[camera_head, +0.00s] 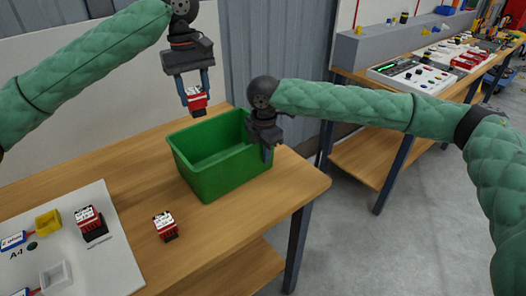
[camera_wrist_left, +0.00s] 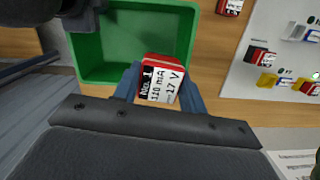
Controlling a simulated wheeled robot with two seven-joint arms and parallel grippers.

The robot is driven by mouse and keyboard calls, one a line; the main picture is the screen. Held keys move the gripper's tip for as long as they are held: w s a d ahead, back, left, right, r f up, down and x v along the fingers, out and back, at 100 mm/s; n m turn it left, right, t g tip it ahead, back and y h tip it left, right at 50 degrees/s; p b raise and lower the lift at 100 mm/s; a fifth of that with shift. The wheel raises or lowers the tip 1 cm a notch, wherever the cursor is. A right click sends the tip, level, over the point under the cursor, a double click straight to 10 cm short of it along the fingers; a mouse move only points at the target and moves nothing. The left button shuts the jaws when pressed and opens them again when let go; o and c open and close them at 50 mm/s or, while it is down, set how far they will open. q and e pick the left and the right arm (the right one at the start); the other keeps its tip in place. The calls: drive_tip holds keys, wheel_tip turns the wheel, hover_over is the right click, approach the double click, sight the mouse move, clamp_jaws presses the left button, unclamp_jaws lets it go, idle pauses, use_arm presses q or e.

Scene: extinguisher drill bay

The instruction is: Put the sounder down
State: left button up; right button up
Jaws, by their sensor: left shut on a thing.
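Similar red-and-white blocks stand on the white board (camera_head: 88,220) and on the bare table (camera_head: 165,226). My right gripper (camera_head: 267,152) points down at the bin's right side. Whether its fingers are apart or touch the bin cannot be made out.
The open green bin (camera_head: 222,178) stands empty on the wooden table (camera_head: 130,158). The white board (camera_head: 118,262) at lower left carries yellow and white holders. A second bench (camera_head: 372,158) with equipment stands at the right. Table is clear left of the bin.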

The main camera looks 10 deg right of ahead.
clamp_jaws()
use_arm(q)
drive_tip(key=shift+n, duration=0.9)
drive_tip(key=shift+f, duration=11.1)
drive_tip(key=shift+f, duration=0.1)
drive_tip(key=o, duration=1)
drive_tip(key=r, duration=0.8)
drive_tip(key=w+r, duration=0.1)
drive_tip(key=r, duration=0.3)
drive_tip(key=shift+w+a+r, duration=0.1)
drive_tip(key=shift+a, duration=0.25)
